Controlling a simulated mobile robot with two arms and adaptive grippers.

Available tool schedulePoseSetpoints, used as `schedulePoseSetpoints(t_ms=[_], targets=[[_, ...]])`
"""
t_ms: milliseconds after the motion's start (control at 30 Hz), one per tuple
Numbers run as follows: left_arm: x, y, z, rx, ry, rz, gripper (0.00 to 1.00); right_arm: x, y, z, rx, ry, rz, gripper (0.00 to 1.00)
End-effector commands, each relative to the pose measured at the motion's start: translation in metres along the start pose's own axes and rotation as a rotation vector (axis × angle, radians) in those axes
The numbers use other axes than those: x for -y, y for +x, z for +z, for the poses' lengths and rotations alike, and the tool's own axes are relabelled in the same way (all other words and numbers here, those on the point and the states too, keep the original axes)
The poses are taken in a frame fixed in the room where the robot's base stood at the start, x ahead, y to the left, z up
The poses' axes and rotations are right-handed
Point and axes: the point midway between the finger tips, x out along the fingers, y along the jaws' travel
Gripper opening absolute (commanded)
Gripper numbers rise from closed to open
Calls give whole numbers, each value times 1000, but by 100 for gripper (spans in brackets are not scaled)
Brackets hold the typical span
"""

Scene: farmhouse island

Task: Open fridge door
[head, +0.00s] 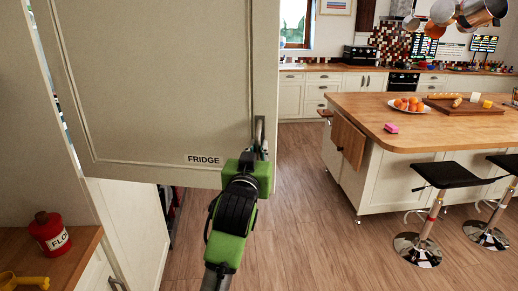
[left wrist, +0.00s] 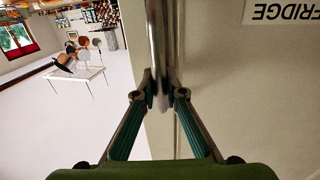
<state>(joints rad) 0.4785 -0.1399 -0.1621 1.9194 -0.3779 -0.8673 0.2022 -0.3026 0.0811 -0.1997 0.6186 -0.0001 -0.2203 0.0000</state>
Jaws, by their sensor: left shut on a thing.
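The fridge door (head: 150,80) is a large cream panel with a "FRIDGE" label (head: 204,159) near its lower edge. It stands ajar: a bright narrow gap runs along its left side, and dark shelving shows below it. Its metal handle (head: 260,132) is upright near the right edge. My left gripper (head: 259,152) is at the lower part of the handle. In the left wrist view, the two fingertips (left wrist: 160,97) are closed around the handle bar (left wrist: 157,45), beside the door face (left wrist: 250,100). The fridge interior is mostly hidden. My right gripper is not in view.
A kitchen island (head: 440,140) with stools (head: 430,190) stands to the right. A counter (head: 50,262) at lower left holds a red flour tin (head: 49,232) and a yellow object (head: 22,281). Wooden floor (head: 310,220) is clear between the door and the island.

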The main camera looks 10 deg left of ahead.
Motion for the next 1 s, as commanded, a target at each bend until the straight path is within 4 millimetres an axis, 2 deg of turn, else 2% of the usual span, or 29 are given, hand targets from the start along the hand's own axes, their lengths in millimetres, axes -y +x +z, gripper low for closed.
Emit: schedulePoseSetpoints(t_ms=[367,400,467,833,1000], targets=[[0,0,-3,-8,0,1,0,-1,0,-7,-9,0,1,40],[0,0,-3,-8,0,1,14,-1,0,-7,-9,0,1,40],[0,0,-3,-7,0,1,28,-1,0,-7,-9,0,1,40],[0,0,-4,-4,0,0,28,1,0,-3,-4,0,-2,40],[0,0,-25,-8,-1,0,28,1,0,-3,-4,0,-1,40]])
